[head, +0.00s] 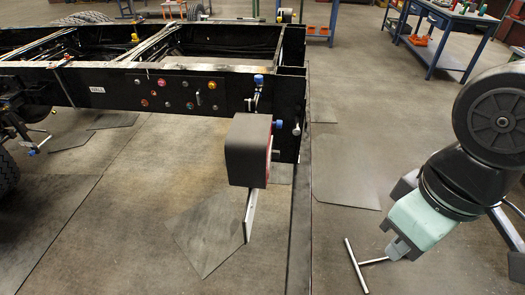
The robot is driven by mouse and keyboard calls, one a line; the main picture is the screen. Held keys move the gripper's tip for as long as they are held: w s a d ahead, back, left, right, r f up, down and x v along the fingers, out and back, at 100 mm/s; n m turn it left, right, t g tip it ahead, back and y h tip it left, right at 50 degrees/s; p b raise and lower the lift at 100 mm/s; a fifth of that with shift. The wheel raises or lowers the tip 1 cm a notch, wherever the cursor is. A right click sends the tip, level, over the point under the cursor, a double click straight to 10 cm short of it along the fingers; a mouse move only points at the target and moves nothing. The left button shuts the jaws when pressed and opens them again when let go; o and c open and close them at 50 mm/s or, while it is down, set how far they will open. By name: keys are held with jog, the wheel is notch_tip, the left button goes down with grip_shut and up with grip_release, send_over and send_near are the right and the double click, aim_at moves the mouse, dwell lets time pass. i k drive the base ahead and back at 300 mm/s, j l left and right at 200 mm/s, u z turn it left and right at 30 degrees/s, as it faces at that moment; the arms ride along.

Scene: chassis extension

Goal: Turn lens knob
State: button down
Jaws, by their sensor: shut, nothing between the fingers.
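A black chassis panel (180,95) carries several small round red, orange and pale fittings. A dark box (248,150) with a reddish right side stands at the chassis end, with a pale bar (251,215) below it. Blue-ended fittings show above the box (259,80) and at its right (278,124). I cannot tell which of these parts is the lens knob. My gripper (398,248) is at the lower right, well apart from the chassis and box, and appears shut. A thin metal T-shaped bar (357,265) shows at its tip.
A blue workbench (445,35) with tools stands at the back right. A dark wheel (6,172) is at the left edge. Floor between rail and arm is open.

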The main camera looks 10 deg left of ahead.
aim_at(279, 123)
jog(key=i+l+u, duration=0.1)
jog(key=l+u, duration=0.25)
jog(key=i+l+u, duration=0.1)
jog(key=u, duration=0.25)
jog(key=l+u, duration=0.35)
jog(key=i+l, duration=0.2)
jog(key=i+l+z, duration=0.35)
jog(key=k+l, duration=0.05)
jog(key=k, duration=0.05)
